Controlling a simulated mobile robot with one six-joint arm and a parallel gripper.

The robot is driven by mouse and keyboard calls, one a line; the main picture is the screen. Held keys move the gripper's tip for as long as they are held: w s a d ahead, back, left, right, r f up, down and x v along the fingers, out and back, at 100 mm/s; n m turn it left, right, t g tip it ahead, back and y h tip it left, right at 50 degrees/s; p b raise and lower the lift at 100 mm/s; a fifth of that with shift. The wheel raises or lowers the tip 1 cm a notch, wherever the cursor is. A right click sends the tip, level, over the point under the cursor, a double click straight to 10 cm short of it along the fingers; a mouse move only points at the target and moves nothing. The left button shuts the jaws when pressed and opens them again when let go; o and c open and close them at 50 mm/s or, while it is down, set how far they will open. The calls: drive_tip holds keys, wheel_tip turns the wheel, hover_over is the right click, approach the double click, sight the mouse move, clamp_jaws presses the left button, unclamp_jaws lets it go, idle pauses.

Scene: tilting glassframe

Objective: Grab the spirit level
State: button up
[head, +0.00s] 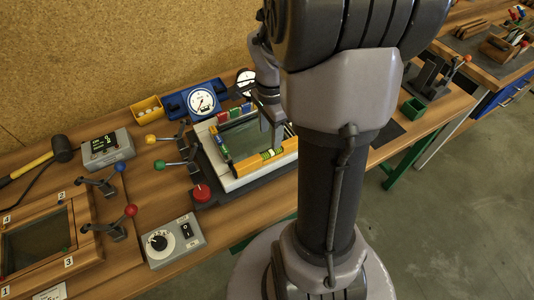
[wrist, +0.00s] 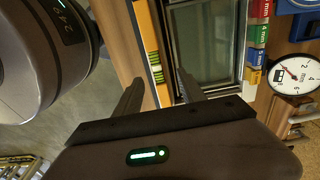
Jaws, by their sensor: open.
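The spirit level (head: 249,163) is a yellow-orange bar with a green vial. It lies along the near edge of the tilting glass frame (head: 226,178). In the wrist view the spirit level (wrist: 147,38) runs up and down the picture, beside the grey glass pane (wrist: 206,45). My gripper (head: 272,130) is over the frame, close to the level. In the wrist view my gripper (wrist: 159,88) is open and empty, with one finger on each side of the level's line. I cannot tell how high the fingers are above it. My arm hides the right side of the frame.
Lever clamps with green (head: 158,165) and yellow knobs and a red knob (head: 201,192) stand left of the frame. A dial gauge (head: 202,101) is behind it; coloured spacer blocks (wrist: 258,32) line the frame. A wooden frame (head: 45,245) and switch box (head: 172,241) are at left.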

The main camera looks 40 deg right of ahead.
sight(271, 152)
drive_tip(key=f+b, duration=0.1)
drive_tip(key=f, duration=0.1)
drive_tip(key=f+b, duration=0.1)
drive_tip(key=f, duration=0.5)
drive_tip(key=shift+s+b, duration=0.3)
drive_tip(key=shift+b, duration=0.1)
drive_tip(key=shift+r, duration=0.15)
clamp_jaws()
